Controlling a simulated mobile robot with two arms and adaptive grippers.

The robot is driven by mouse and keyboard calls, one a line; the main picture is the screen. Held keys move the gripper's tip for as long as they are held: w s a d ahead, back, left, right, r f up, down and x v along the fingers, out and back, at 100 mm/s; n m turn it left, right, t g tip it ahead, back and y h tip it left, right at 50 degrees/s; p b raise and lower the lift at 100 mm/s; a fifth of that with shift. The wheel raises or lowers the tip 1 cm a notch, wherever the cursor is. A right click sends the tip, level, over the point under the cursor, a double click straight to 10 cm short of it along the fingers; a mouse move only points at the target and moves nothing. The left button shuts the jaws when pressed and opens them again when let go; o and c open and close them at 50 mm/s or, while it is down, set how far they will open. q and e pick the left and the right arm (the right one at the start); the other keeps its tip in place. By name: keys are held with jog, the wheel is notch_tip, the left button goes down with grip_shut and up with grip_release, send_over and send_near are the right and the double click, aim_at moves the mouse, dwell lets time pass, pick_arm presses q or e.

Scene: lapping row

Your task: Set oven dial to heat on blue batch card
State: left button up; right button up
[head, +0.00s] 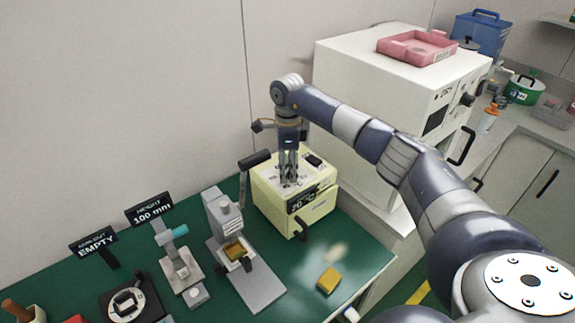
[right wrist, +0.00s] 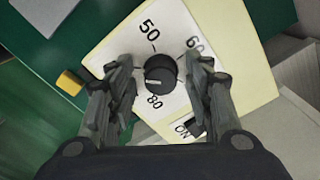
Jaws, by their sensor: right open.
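The small cream oven (head: 301,203) stands on the green bench, its front display (head: 303,199) reading about 20 °C. Its black dial (right wrist: 160,76) shows in the right wrist view, on a white panel with 50, 60 and 80 printed around it. The dial's white mark points left in that view. My right gripper (head: 289,181) points down over the oven top. In the right wrist view its open fingers (right wrist: 160,88) are on either side of the dial; whether they touch it I cannot tell. No blue batch card is recognisable. My left gripper is out of view.
A microscope-like stand (head: 227,226), a smaller gauge stand (head: 175,256) and a yellow block (head: 329,280) are on the bench. A large white oven (head: 375,95) with a pink tray (head: 418,47) on top stands behind my right arm. An ON switch (right wrist: 190,126) is close to the dial.

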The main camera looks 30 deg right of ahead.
jog(key=shift+w, duration=0.1)
jog(key=shift+c, duration=0.6)
jog(key=c, duration=0.9)
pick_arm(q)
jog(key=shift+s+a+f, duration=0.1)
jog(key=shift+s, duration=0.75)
pick_arm(e)
jog(key=shift+m, duration=0.3)
